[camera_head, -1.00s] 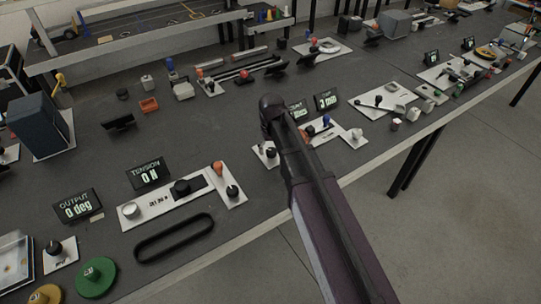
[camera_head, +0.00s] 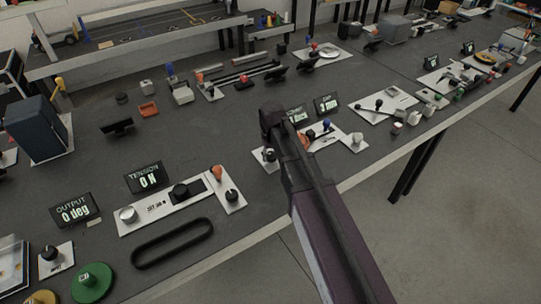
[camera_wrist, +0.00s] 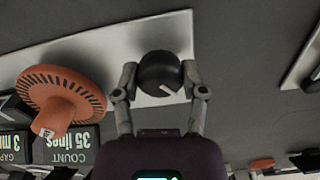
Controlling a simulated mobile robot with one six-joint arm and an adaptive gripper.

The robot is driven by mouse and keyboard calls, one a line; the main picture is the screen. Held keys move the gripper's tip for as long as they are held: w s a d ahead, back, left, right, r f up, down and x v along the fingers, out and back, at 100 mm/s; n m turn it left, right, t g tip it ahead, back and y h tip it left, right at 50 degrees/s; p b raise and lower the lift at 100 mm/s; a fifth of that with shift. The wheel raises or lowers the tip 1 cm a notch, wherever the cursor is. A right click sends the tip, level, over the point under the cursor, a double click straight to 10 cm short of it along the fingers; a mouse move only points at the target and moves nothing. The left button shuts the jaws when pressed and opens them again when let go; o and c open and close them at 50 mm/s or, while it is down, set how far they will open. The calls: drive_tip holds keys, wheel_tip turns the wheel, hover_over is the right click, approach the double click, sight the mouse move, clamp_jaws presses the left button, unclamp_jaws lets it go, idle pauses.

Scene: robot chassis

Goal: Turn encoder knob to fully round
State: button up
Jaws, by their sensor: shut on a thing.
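In the wrist view a round black knob (camera_wrist: 158,72) with a white pointer mark stands on a pale plate (camera_wrist: 100,42). An orange slotted disc (camera_wrist: 75,85) with a hub stands left of the knob. A display (camera_wrist: 66,146) reads "35 lines COUNT", upside down. In the head view my arm hides the fingers.
A second display (camera_wrist: 14,148) reading "3 m", partly cut off, stands beside the first. Another plate with a black knob (camera_wrist: 314,82) lies at the wrist view's right edge. In the head view, a belt loop (camera_head: 172,243) and the tension display (camera_head: 147,178) stand left of my arm.

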drive_tip(key=shift+a, duration=0.2)
drive_tip(key=shift+d, duration=0.1)
drive_tip(key=shift+m, duration=0.3)
drive_tip(key=shift+m, duration=3.4)
drive_tip(key=o, duration=1.1)
